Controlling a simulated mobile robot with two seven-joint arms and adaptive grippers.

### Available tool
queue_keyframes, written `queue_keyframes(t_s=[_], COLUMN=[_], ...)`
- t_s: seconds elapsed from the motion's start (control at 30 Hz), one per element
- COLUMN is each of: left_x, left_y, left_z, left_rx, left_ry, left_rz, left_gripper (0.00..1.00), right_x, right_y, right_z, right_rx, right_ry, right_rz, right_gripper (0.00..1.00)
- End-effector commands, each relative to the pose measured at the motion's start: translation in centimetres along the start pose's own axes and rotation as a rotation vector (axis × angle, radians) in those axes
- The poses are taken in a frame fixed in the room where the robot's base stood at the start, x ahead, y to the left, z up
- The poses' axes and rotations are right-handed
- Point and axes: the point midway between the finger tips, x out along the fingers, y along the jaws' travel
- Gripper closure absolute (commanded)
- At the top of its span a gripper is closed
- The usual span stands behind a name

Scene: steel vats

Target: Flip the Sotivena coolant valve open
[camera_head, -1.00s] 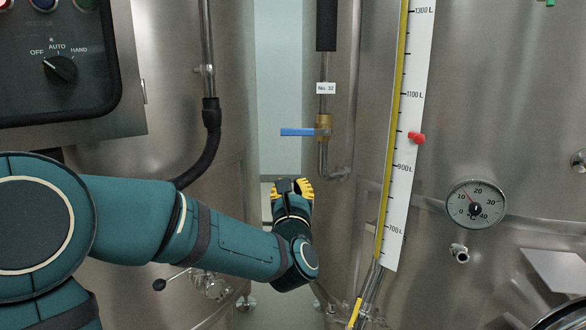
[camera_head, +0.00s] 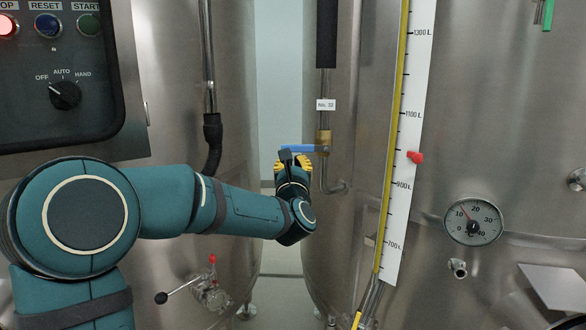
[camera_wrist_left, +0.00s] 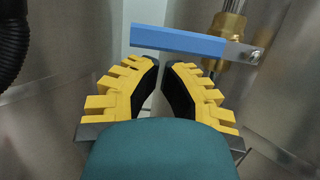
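A valve with a blue lever handle (camera_head: 298,147) and a brass body (camera_head: 323,139) sits on a thin pipe between two vats, under a tag reading No. 32 (camera_head: 326,105). No Sotivena name is legible. The handle points left, roughly level, across the pipe. My left gripper (camera_head: 293,160), with yellow fingers, is just below the handle and overlaps its underside in the head view. My right gripper is not in view.
A control panel (camera_head: 60,120) with knob and buttons is at upper left. A level scale (camera_head: 408,140) with a red marker stands right of the valve, and a dial gauge (camera_head: 473,220) farther right. A red-tipped fitting (camera_head: 210,290) is below my arm. The vat walls flank the valve closely.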

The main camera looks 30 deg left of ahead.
Motion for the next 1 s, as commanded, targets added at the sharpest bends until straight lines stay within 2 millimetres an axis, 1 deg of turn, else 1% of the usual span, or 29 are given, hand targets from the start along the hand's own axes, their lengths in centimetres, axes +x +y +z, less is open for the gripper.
queue_keyframes(t_s=[0.37, 1.0], left_x=[0.0, 0.2], left_y=[0.1, 0.4], left_z=[0.1, 1.0], left_rx=[0.012, 0.124], left_ry=[-0.001, -0.003], left_rz=[-0.003, -0.030], left_gripper=[1.00, 1.00], right_x=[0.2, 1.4], right_y=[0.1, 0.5], right_z=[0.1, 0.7], right_rx=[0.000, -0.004], right_ry=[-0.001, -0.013], right_rz=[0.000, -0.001], right_gripper=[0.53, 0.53])
